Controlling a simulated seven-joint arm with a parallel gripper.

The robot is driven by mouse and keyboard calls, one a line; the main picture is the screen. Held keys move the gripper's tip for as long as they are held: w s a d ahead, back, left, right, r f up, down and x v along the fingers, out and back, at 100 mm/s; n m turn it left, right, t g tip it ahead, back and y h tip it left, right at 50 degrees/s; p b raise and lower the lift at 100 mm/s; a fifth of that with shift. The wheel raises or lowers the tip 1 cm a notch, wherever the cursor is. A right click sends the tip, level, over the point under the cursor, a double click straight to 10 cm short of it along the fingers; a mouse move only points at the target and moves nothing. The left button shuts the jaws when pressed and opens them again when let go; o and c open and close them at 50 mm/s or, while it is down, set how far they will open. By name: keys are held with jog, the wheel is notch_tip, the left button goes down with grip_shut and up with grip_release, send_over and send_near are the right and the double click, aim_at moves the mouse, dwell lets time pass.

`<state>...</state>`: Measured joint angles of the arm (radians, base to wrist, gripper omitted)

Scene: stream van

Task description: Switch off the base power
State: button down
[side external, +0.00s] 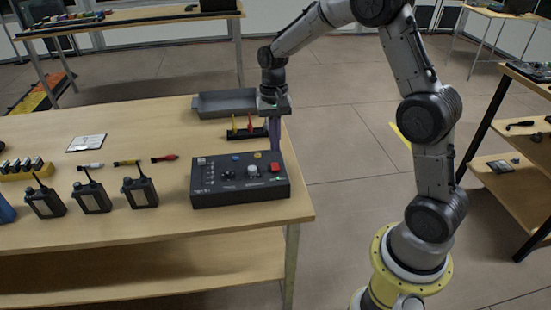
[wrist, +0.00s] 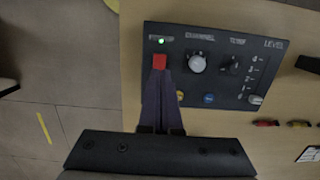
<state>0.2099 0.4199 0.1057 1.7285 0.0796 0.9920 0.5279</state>
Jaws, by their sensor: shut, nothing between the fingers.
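The base is a dark control box (side external: 240,190) on the wooden bench, and it also shows in the wrist view (wrist: 215,90). Its red power switch (wrist: 160,61) sits beside a lit green light (wrist: 161,41); in the side view the red switch (side external: 275,167) is at the box's right end. My gripper (wrist: 160,73) is shut and empty, pointing down at the box. Its fingertips overlap the near edge of the red switch in the wrist view. In the side view my gripper (side external: 275,149) stands just behind the switch. I cannot tell whether they touch.
A white channel knob (wrist: 197,62), a tone knob (wrist: 235,65), a yellow button (wrist: 180,96) and a blue button (wrist: 208,98) are close by. A grey tray (side external: 225,103) and a dark rack (side external: 245,133) stand behind the box. Several radios (side external: 92,197) stand to the left.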

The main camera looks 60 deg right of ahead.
aim_at(275, 165)
jog(key=shift+s+a+f, duration=0.1)
jog(key=shift+a+f, duration=0.05)
jog(key=shift+f, duration=1.25)
jog(key=shift+s+a+f, duration=0.1)
jog(key=shift+f, duration=1.25)
jog(key=shift+s+a+f, duration=0.1)
jog(key=shift+s+f, duration=0.05)
jog(key=shift+f, duration=0.25)
jog(key=shift+w+d, duration=0.6)
jog(key=shift+d, duration=0.05)
jog(key=shift+r, duration=0.25)
notch_tip(275, 165, up, 14)
jog(key=w+d, duration=0.1)
jog(key=shift+w, duration=0.15)
